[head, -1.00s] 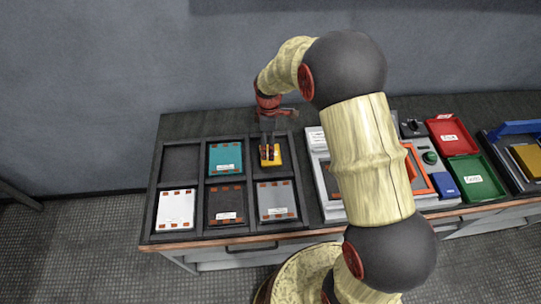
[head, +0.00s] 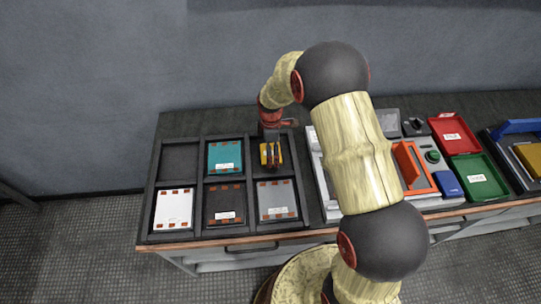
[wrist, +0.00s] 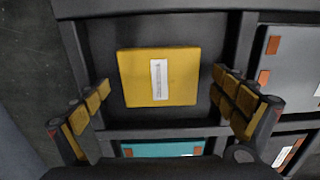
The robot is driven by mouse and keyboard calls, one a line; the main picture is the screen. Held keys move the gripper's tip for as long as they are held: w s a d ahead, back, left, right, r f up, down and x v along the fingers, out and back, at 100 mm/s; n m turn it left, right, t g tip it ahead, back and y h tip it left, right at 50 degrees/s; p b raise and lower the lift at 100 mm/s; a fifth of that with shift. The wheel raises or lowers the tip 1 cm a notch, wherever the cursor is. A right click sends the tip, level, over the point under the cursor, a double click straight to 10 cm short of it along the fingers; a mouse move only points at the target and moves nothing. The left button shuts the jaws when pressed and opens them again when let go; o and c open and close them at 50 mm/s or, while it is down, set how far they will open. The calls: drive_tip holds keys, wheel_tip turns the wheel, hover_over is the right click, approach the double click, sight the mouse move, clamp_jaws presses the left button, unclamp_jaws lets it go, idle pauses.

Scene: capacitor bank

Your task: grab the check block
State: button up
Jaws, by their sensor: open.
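The yellow block (wrist: 138,78) with a white label lies flat in a compartment of the dark tray; it looks like the check block, but its label is too small to read. In the head view the yellow block (head: 264,154) sits in the back right compartment, partly hidden by my gripper (head: 271,158). In the wrist view my gripper (wrist: 161,82) is open, its yellow-padded fingers spread to the left and right of the block, with gaps on both sides. The fingers hold nothing.
The dark divided tray (head: 197,190) has walls around each compartment. Its other compartments hold a teal block (head: 224,154), a white block (head: 174,207), a dark block (head: 225,203) and a grey block (head: 276,199); the back left one is empty. Red (head: 452,135) and green (head: 476,178) trays stand right.

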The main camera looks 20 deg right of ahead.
drive_tip(key=c, duration=0.4)
drive_tip(key=c, duration=1.1)
drive_tip(key=shift+w+r, duration=0.1)
drive_tip(key=shift+r, duration=0.05)
drive_tip(key=shift+c, duration=0.3)
